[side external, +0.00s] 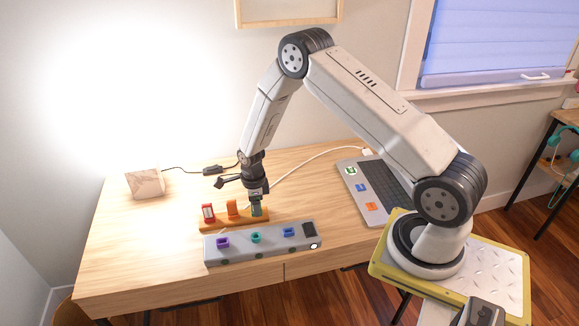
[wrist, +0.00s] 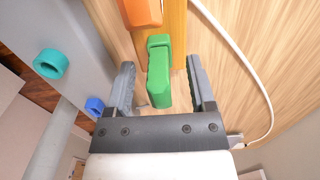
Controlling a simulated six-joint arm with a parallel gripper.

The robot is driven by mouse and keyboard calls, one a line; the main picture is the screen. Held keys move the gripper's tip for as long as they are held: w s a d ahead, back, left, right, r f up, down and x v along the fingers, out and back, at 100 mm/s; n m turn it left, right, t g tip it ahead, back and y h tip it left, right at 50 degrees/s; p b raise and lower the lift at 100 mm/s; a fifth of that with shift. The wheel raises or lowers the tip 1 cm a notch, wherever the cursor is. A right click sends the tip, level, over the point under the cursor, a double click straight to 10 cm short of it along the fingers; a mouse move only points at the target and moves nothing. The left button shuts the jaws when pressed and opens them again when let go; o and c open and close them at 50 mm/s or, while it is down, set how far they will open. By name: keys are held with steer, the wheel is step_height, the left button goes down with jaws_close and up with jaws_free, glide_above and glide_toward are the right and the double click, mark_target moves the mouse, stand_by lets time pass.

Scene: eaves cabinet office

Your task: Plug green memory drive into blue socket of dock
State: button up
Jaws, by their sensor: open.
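The green memory drive (wrist: 158,72) stands in the orange rack (side external: 234,222) at its right end, next to an orange drive (side external: 232,208) and a red drive (side external: 208,212). My gripper (wrist: 161,64) is open, with one finger on each side of the green drive and visible gaps between. In the side view my gripper (side external: 257,207) points down over the rack's right end and partly hides the drive. The grey dock (side external: 240,254) lies in front of the rack. Its blue socket (side external: 288,232) is right of the teal one (side external: 256,237) and shows empty in the wrist view (wrist: 95,106).
The dock also has a purple socket (side external: 222,243) at left and a dark panel (side external: 309,230) at right. A laptop (side external: 378,190) with stickers lies on the right of the desk. A white cable (wrist: 245,60) runs beside the rack. A pale block (side external: 145,184) stands at left.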

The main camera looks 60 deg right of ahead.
jaws_close()
steer(key=shift+r, duration=0.7)
stand_by(0.6)
steer(key=shift+r, duration=0.35)
steer(key=shift+r, duration=0.35)
steer(key=shift+r, duration=0.35)
steer(key=shift+r, duration=0.2)
steer(key=s+a+r, duration=0.1)
steer(key=s+r, duration=0.2)
steer(key=s, duration=0.3)
steer(key=s+a+r, duration=0.2)
steer(key=s+r, duration=0.1)
steer(key=s, duration=0.3)
steer(key=shift+s, duration=0.4)
